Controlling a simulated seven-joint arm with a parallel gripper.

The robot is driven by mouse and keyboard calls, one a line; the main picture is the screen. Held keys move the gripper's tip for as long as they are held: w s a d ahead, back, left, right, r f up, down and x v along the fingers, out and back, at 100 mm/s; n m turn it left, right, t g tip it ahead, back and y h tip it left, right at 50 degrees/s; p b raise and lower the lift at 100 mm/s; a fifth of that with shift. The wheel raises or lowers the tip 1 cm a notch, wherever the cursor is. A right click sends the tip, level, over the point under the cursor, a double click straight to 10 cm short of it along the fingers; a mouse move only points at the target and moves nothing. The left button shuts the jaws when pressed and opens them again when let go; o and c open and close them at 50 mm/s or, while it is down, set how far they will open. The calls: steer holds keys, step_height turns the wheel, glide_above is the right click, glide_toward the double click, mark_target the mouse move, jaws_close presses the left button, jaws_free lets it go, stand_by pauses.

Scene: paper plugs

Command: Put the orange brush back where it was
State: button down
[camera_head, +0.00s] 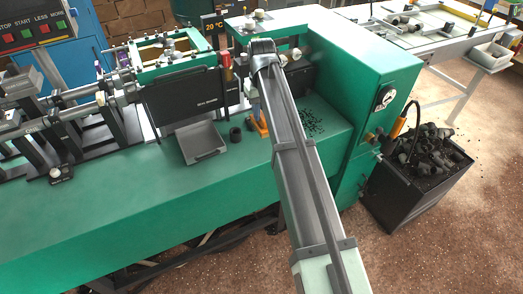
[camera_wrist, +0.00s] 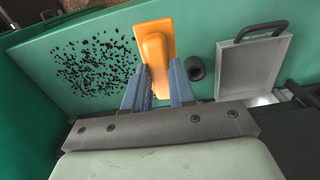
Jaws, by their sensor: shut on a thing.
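The orange brush (camera_wrist: 157,42) is between the two blue fingers of my gripper (camera_wrist: 160,84) in the wrist view. My gripper is shut on it. The brush's orange end sticks out past the fingertips; its bristles cannot be made out. In the head view a bit of the orange brush (camera_head: 259,127) shows low beside my arm, just over the green bench, left of the black crumbs. My arm hides much of the gripper there. Whether the brush touches the bench cannot be told.
Black crumbs (camera_head: 312,122) lie scattered on the green bench (camera_head: 130,210). A small black cylinder (camera_head: 235,134) and a grey dustpan (camera_head: 203,143) are left of the brush. A green cabinet (camera_head: 370,85) rises at the right. A bin of black lumps (camera_head: 415,180) stands on the floor.

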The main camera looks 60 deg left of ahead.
steer(key=shift+d+f+n, duration=0.15)
steer(key=shift+f+n, duration=0.05)
steer(key=shift+n, duration=0.1)
steer(key=shift+f, duration=4.8)
steer(key=shift+f, duration=0.15)
steer(key=c, duration=0.9)
jaws_free()
steer(key=shift+c, duration=0.2)
